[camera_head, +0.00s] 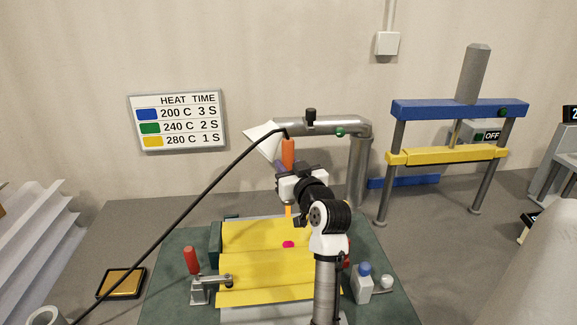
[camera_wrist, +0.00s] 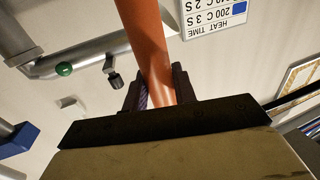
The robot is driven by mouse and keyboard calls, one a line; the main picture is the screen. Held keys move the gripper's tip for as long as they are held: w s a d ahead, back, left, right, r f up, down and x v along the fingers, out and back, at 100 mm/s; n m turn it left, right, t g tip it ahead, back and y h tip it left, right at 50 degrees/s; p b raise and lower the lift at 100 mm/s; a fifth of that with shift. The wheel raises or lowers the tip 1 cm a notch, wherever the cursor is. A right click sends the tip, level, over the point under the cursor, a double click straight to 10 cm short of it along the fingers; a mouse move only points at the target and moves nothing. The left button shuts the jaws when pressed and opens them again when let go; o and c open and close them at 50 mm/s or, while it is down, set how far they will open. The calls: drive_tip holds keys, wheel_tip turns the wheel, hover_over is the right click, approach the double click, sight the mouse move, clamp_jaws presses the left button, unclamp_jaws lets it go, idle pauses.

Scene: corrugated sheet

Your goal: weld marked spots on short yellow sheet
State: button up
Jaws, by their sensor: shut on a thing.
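The yellow corrugated sheet (camera_head: 250,265) lies on the work table, in front of my arm. One magenta spot (camera_head: 288,244) shows near its middle; my arm hides part of the sheet's right side. My gripper (camera_head: 286,168) is shut on an orange-handled tool (camera_head: 288,152) held upright above the sheet's far part. The tool's narrow lower end (camera_head: 288,211) points down; I cannot tell if it touches the sheet. In the wrist view the orange handle (camera_wrist: 150,45) is between the dark jaws (camera_wrist: 158,90).
A wall sign (camera_head: 178,121) lists yellow as 280 C, 1 S. A red-handled clamp (camera_head: 192,262) stands at the sheet's left edge. A bent grey pipe (camera_head: 355,128) stands behind. A black cable (camera_head: 190,210) crosses left.

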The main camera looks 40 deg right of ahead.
sight(291, 202)
wheel_tip(291, 202, down, 10)
drive_tip(key=b, duration=0.9)
drive_tip(key=shift+f+b, duration=0.55)
drive_tip(key=shift+f, duration=0.1)
idle(1.4)
